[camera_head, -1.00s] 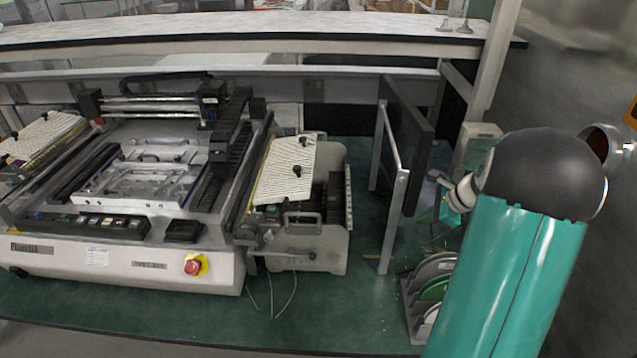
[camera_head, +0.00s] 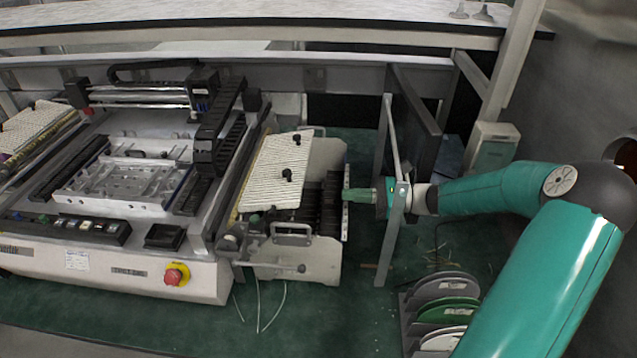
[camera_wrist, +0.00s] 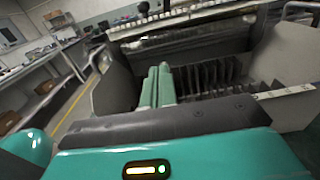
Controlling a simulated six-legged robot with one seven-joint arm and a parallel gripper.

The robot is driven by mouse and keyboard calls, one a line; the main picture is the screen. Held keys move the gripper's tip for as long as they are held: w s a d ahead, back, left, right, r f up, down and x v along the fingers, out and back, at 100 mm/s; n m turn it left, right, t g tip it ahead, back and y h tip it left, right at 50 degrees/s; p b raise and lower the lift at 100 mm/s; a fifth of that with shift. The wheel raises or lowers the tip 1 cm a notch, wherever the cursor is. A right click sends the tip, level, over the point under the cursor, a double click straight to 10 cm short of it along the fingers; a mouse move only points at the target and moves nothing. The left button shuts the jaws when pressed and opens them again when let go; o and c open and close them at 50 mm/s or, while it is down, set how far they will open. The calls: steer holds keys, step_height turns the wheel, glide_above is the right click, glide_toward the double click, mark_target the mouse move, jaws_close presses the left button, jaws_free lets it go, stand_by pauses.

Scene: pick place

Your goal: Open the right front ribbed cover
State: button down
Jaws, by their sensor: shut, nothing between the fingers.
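The right ribbed cover (camera_head: 272,178) is a cream, ridged panel with two black knobs, lying over the feeder unit on the machine's right side. It looks closed. My gripper (camera_head: 350,194) points left at the right edge of that feeder unit, beside the dark slots and to the right of the cover, apart from it. In the wrist view the two green fingers (camera_wrist: 158,88) are together with nothing between them, in front of the dark ribbed slots (camera_wrist: 208,76).
Several reels (camera_head: 446,305) sit in a rack below my arm. A metal handle (camera_head: 292,228) is at the unit's front. A red button (camera_head: 174,276) is on the machine's front. A shelf (camera_head: 250,25) runs along the back.

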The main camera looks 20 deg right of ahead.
steer(key=r+x, duration=0.1)
steer(key=x, duration=0.9)
steer(key=shift+a+r, duration=0.25)
steer(key=shift+a, duration=0.15)
steer(key=shift+s, duration=0.15)
steer(key=shift+a+r, duration=0.1)
steer(key=shift+r, duration=0.95)
